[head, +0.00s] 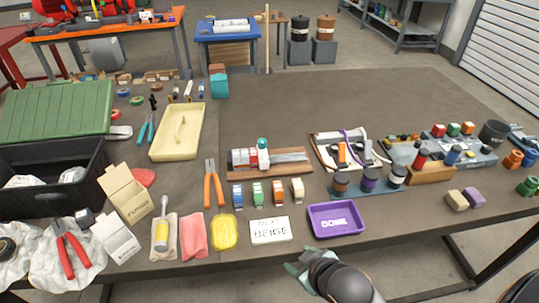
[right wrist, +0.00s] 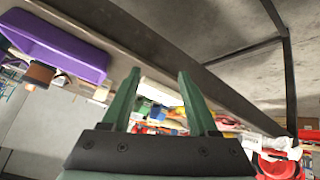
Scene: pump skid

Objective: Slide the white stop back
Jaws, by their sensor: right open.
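A short metal rail (head: 290,156) is mounted on a wooden board (head: 284,171) in the middle of the bench. White and red blocks (head: 250,159) sit together on its left part, with a round green piece (head: 263,143) on top near their right end. I cannot tell for sure which of the white pieces is the stop. The rail to their right is bare. My right gripper (head: 298,263), with green fingers, is at the bench's front edge, well in front of the rail and apart from it. In the right wrist view the gripper (right wrist: 158,100) is open and empty. My left gripper is not seen.
A purple tray (head: 336,232) and a "NEXT BEIGE" card (head: 270,236) lie between my right gripper and the rail. Small colored blocks (head: 258,194) stand just in front of the board, and orange-handled pliers (head: 213,186) at its left. The bench behind the rail is clear.

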